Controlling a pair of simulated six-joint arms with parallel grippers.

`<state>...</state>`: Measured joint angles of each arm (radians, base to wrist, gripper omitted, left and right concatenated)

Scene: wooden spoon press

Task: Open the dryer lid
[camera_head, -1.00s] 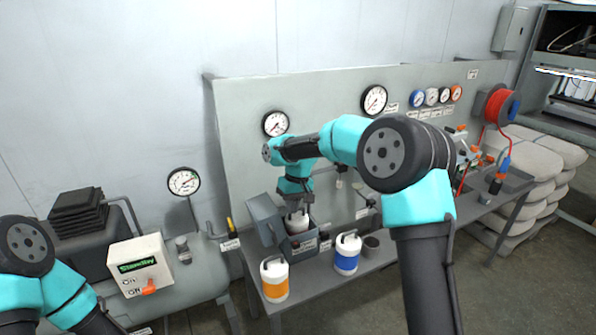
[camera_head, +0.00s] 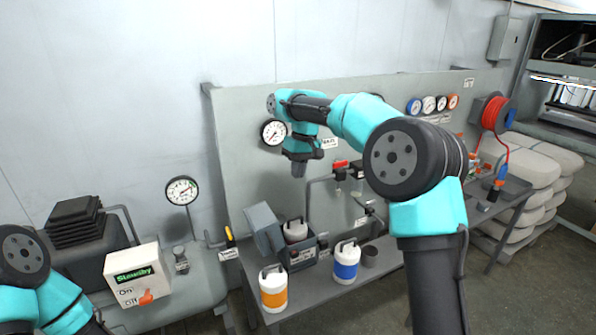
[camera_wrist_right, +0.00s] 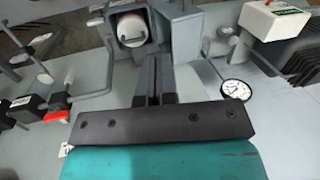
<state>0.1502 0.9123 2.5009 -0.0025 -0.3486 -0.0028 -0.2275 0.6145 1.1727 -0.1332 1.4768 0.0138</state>
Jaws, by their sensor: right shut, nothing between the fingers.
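The dryer is a small grey box (camera_head: 301,256) on the bench, which also shows in the right wrist view. Its flat grey lid (camera_head: 264,228) stands tilted up on the left side, so the box is open. A white canister (camera_head: 295,231) sits inside; its round white top shows in the right wrist view (camera_wrist_right: 132,29). My right gripper (camera_head: 298,170) is above the box, clear of lid and canister, pointing down. Its fingers (camera_wrist_right: 154,75) are together and empty. My left arm shows only at the lower left edge; its gripper is out of frame.
An orange-banded canister (camera_head: 273,290) and a blue-banded canister (camera_head: 346,262) stand in front of the dryer. A dark cup (camera_head: 370,257) is beside them. A Standby control box (camera_head: 138,274) is at left. Pipes and a red valve (camera_head: 340,164) are on the panel, right of the gripper.

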